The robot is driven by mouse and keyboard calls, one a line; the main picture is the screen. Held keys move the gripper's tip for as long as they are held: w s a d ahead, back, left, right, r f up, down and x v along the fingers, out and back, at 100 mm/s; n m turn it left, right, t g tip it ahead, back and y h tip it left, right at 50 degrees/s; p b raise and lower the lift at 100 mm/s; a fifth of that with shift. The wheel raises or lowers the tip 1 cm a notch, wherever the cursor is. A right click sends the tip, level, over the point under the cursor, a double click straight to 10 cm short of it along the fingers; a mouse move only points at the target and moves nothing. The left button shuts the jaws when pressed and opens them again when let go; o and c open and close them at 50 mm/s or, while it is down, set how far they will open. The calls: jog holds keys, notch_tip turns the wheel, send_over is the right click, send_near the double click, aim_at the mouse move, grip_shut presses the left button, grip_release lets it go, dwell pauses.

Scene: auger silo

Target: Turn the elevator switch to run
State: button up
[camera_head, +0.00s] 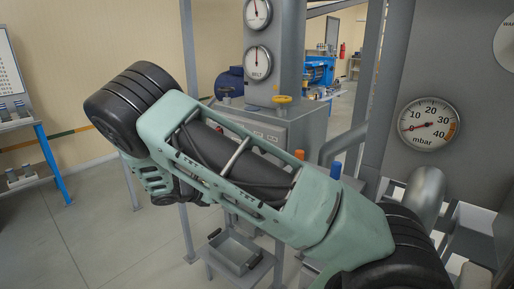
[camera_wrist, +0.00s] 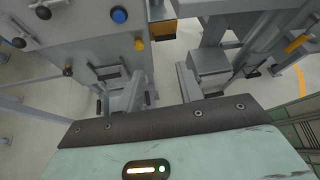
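No legible label marks the elevator switch, so I cannot tell which control it is. In the wrist view, a grey panel (camera_wrist: 85,28) at the upper left carries dark knobs, one (camera_wrist: 43,12) near the top edge and another (camera_wrist: 19,42) at the left. A blue button (camera_wrist: 119,15) and a yellow knob (camera_wrist: 139,44) sit to their right. My gripper (camera_wrist: 162,84) shows two grey fingers set apart with nothing seen between them. It is open, and the panel controls lie beyond its fingers. In the head view my arm hides much of the grey cabinet (camera_head: 290,128).
In the head view a BELT gauge (camera_head: 257,62) is on the column and a mbar gauge (camera_head: 429,123) on the right panel. A yellow handwheel (camera_head: 282,99) tops the cabinet. A metal tray (camera_head: 235,252) stands low. A blue-legged table (camera_head: 50,165) is left; open floor lies between.

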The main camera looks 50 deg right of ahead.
jog(key=w+d+r+n+t+h, duration=0.3)
jog(key=w+d+r+n+h, duration=0.15)
jog(key=w+d+n, duration=0.2)
jog(key=w+d+p, duration=0.2)
jog(key=d+p, duration=0.3)
jog(key=d, duration=1.2)
jog(key=shift+w+d+f+m+h, duration=0.15)
jog(key=shift+d+f+m+h, duration=0.1)
jog(key=shift+m+h, duration=0.15)
jog(key=shift+a, duration=0.1)
grip_shut()
